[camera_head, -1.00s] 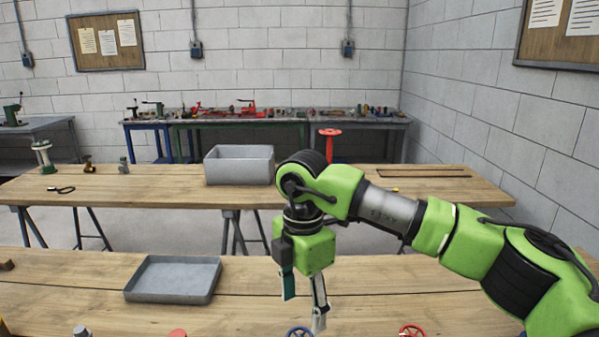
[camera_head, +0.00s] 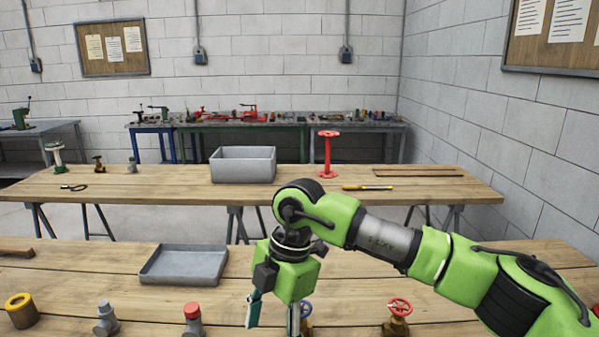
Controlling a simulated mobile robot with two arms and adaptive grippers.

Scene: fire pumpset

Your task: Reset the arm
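My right arm comes in from the right, and its gripper (camera_head: 272,322) points down over the near table (camera_head: 70,285). The two fingers stand apart, so it is open, and I see nothing between them. The finger tips are near or past the bottom edge of the view. A blue-wheeled valve (camera_head: 306,316) is partly hidden behind the right finger. A brass valve with a red handwheel (camera_head: 397,318) stands to the right, apart from the gripper. My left gripper is not in view.
A grey tray (camera_head: 184,265) lies left of my gripper. A yellow-topped cylinder (camera_head: 21,310), a grey fitting (camera_head: 106,318) and a red-capped fitting (camera_head: 193,320) stand along the front. The far table holds a grey bin (camera_head: 243,165) and a red stand (camera_head: 327,154).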

